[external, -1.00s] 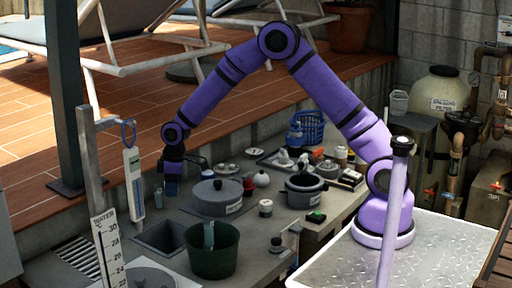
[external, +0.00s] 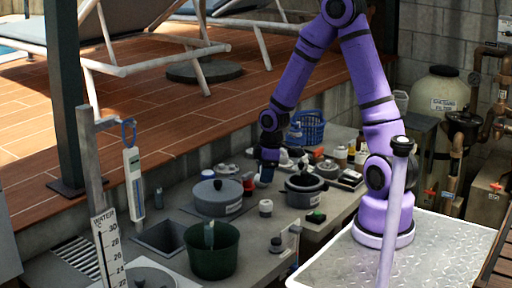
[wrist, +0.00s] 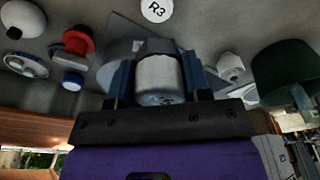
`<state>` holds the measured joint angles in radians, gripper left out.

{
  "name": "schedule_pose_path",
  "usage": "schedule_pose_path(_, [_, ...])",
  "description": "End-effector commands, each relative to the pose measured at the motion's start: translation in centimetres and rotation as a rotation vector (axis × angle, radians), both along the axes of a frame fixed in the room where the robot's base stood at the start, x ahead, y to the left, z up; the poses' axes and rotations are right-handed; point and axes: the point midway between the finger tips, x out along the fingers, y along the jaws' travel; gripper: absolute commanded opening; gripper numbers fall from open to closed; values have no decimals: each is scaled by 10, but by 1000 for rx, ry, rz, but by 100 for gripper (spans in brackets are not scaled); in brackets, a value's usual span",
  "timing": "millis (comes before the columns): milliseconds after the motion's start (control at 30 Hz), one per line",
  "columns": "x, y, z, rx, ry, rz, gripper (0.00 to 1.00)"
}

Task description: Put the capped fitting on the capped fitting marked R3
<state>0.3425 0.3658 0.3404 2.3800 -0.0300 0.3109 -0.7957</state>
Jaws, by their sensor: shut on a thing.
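My gripper (external: 268,165) is above the counter, between the large grey lidded pot and the smaller dark pot. In the wrist view my blue fingers (wrist: 158,85) are shut on a pale grey-white capped fitting (wrist: 160,78), a short rounded cylinder. A round white R3 mark (wrist: 157,10) shows at the top of the wrist view, apart from and beyond the held fitting. I cannot tell which body it sits on; the marked fitting is not clearly seen.
The green bucket (external: 211,262) stands at the front, beside a sink opening (external: 160,237).

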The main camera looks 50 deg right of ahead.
Motion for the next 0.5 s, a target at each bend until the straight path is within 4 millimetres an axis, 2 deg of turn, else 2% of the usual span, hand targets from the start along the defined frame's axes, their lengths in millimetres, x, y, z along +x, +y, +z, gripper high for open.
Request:
schedule_pose_path(200, [-1,0,-31,1,4,1,20])
schedule_pose_path(500, [-1,0,-51,1,4,0,20])
